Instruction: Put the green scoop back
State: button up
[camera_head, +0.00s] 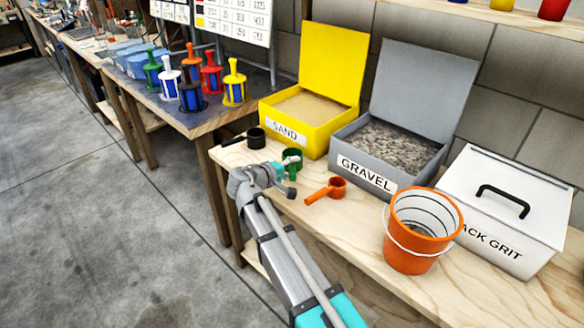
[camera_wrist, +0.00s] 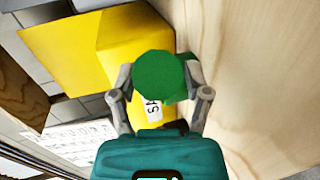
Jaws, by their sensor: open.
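The green scoop (camera_head: 291,161) is at the left part of the wooden bench, in front of the yellow SAND box (camera_head: 300,123). My gripper (camera_head: 284,178) is right beside it in the head view and partly hides it. In the wrist view the scoop's round green cup (camera_wrist: 158,78) lies between the fingertips of my open gripper (camera_wrist: 161,86). I cannot tell whether the fingers touch it. The yellow box (camera_wrist: 110,35) shows behind it, its label partly covered. The scoop's handle is mostly hidden.
A black scoop (camera_head: 256,138) and an orange scoop (camera_head: 327,190) lie on the bench (camera_head: 350,222). The open grey GRAVEL box (camera_head: 378,170), an orange bucket (camera_head: 412,258) and a closed white grit box (camera_head: 520,195) stand to the right. Coloured filters (camera_head: 235,88) stand on the left table.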

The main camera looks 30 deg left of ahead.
jog(key=p+v, duration=0.3)
jog(key=v, duration=0.9)
dwell(1.6)
